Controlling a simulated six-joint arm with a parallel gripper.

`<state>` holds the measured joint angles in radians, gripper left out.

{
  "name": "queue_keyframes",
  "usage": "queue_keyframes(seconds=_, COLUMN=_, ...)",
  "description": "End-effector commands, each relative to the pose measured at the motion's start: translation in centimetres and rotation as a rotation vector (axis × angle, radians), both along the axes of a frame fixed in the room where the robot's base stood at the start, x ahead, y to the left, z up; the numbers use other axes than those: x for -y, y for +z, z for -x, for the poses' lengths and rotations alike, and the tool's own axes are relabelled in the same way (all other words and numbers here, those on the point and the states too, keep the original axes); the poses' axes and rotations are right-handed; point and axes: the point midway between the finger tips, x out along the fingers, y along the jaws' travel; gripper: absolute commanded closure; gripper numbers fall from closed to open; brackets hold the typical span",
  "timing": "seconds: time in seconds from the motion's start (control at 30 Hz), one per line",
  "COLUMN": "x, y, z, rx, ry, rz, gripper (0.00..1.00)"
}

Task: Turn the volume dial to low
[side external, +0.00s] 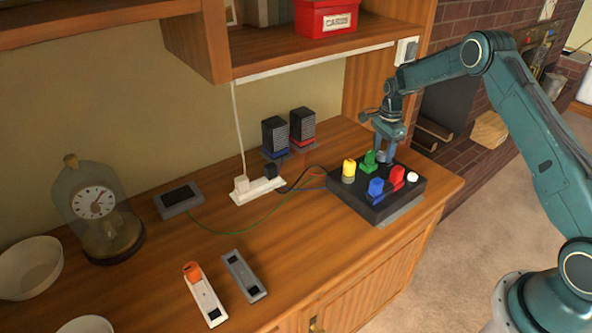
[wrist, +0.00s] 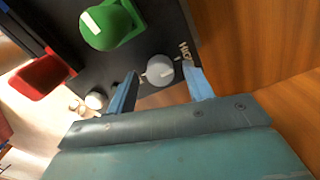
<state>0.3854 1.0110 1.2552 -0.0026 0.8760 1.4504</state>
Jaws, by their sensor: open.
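A black control box (side external: 345,190) sits on the wooden cabinet top near its right end. My gripper (side external: 384,156) is at the back of the box, pointing down. Its two blue fingers are open, one on each side of the grey dial; I cannot tell whether they touch it. In the side view the dial is hidden by my gripper.
A green knob (side external: 369,160), yellow knob (side external: 348,168), blue knob (side external: 376,187), red knob (side external: 397,176) and white knob (side external: 413,177) crowd the box. Two speakers (side external: 275,134) and a power strip (side external: 257,190) stand to the left. A shelf (side external: 310,55) overhangs the back.

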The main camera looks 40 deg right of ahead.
Motion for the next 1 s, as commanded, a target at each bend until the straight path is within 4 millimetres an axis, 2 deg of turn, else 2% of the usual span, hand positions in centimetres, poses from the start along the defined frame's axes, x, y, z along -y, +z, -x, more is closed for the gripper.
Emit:
queue_keyframes(seconds=0.33, x=0.0, y=-0.29, z=0.01, rx=0.0, ry=0.0, rz=0.0, gripper=0.48)
queue_keyframes(seconds=0.37, x=0.0, y=-0.29, z=0.01, rx=0.0, ry=0.0, rz=0.0, gripper=0.52)
queue_keyframes(seconds=0.57, x=0.0, y=-0.28, z=0.01, rx=0.0, ry=0.0, rz=0.0, gripper=0.92)
queue_keyframes(seconds=0.6, x=0.0, y=-0.27, z=0.01, rx=0.0, ry=0.0, rz=0.0, gripper=0.93)
queue_keyframes(seconds=1.0, x=0.01, y=-0.27, z=0.02, rx=-0.001, ry=0.054, rz=0.001, gripper=0.93)
